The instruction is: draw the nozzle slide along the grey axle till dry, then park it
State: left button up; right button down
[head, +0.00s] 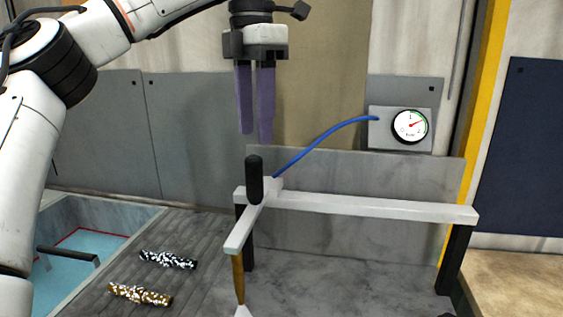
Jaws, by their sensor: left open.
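The nozzle slide (238,236) is a pale arm at the left end of a white rail (370,206), with an upright black handle (254,180). A brass nozzle (238,277) points down from its front end. My left gripper (254,138) points down with its purple fingers slightly apart and empty, just above the handle in the picture; I see no contact. A dark axle with white speckles (167,260) and a brown one with white speckles (140,294) lie on the bench. I cannot tell whether either is the grey axle. My right gripper is out of view.
A blue hose (325,136) runs from the slide to a gauge (410,126) on the back wall. Black posts (457,260) carry the rail. A blue-lined basin (85,250) lies at the left. Grey bench surface (340,275) under the rail looks clear.

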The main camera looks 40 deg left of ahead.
aim_at(254, 175)
pick_arm(q)
jog(key=shift+s+f, duration=0.1)
jog(key=shift+f, duration=0.3)
jog(key=f, duration=0.1)
jog(key=s+f+b, duration=0.1)
jog(key=shift+f, duration=0.35)
notch_tip(254, 175, down, 4)
jog(key=shift+w+f+b, duration=0.1)
jog(key=shift+f+b, duration=0.15)
jog(key=shift+b, duration=0.6)
jog(key=shift+f, duration=0.95)
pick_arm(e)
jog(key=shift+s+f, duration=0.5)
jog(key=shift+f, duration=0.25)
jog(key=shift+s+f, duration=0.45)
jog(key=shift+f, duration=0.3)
pick_arm(q)
jog(key=shift+w, duration=0.1)
grip_shut()
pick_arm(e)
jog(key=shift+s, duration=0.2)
